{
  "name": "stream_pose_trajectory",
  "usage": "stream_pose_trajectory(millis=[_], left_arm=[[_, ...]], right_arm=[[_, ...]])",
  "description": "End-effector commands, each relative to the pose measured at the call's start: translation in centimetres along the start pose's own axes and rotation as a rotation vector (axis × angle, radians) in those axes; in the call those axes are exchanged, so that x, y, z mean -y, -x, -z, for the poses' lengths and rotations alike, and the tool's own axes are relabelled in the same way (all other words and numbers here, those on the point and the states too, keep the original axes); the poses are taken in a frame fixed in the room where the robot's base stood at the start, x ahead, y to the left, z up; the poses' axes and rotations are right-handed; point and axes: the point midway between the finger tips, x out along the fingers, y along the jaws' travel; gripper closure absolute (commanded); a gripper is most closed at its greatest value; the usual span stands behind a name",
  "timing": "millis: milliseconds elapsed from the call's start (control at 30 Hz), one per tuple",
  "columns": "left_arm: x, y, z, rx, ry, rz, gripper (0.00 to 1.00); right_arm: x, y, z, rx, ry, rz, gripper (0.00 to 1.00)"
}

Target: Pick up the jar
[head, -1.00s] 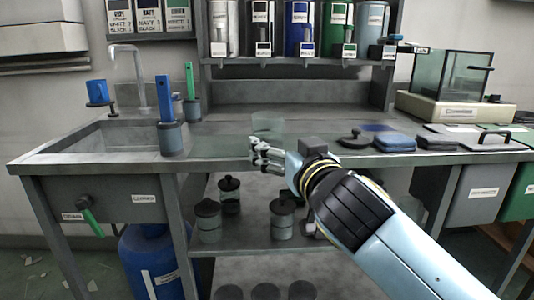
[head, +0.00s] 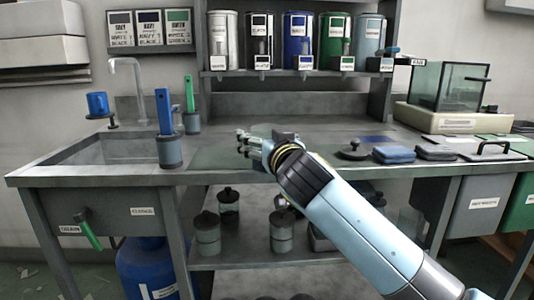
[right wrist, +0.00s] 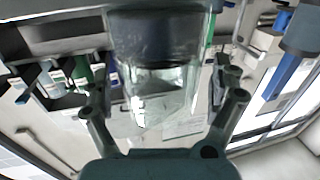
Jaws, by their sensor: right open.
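A clear glass jar (right wrist: 150,100) with a dark end stands out between the spread fingers of my right gripper (right wrist: 165,108) in the right wrist view. The fingers are on both sides of it; I cannot tell whether they touch it. In the head view my right gripper (head: 243,143) is over the bench, and only a faint glassy patch of the jar (head: 262,130) shows behind it. My right gripper is open. My left gripper is not in view.
The bench (head: 315,125) has a sink (head: 115,150) at the left, brush holders (head: 170,150) beside it, and folded cloths (head: 393,155) and a glass case (head: 447,87) at the right. Lidded dark jars (head: 207,238) stand on the shelf below.

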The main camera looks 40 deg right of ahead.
Motion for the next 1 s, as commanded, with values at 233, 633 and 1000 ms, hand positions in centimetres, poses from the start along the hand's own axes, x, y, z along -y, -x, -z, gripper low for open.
stream_pose_trajectory(millis=[233,633,1000], left_arm=[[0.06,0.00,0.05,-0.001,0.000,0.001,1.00],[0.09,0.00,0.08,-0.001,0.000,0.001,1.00],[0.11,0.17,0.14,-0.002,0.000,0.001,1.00]], right_arm=[[0.00,0.04,0.00,0.000,0.000,0.000,0.27],[0.01,0.06,0.00,0.000,0.000,0.000,0.79],[0.02,0.04,0.57,-0.004,0.000,0.001,0.89]])
